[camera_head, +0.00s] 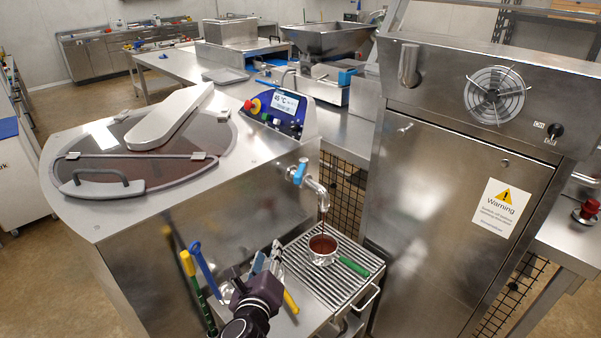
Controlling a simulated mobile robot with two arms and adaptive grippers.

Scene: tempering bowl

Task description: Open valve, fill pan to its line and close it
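The valve's blue handle (300,172) sits on the steel spout (318,192) at the front of the tempering machine. A thin dark stream runs from the spout into the pan (322,257) below. The pan is small and metal with a green handle (354,266), stands upright on the slatted grate, and holds brown chocolate; I cannot make out its line. My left gripper (267,260) is in front of the machine, left of the pan and below the valve, touching neither. Its fingers look apart with nothing between them. My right gripper is not in view.
The slatted grate (340,293) is a shelf with a side handle. Tools with blue (203,268) and yellow handles stand left of my gripper. A steel cabinet (430,210) with a warning sign closes off the right. The machine's lid (120,172) is at left.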

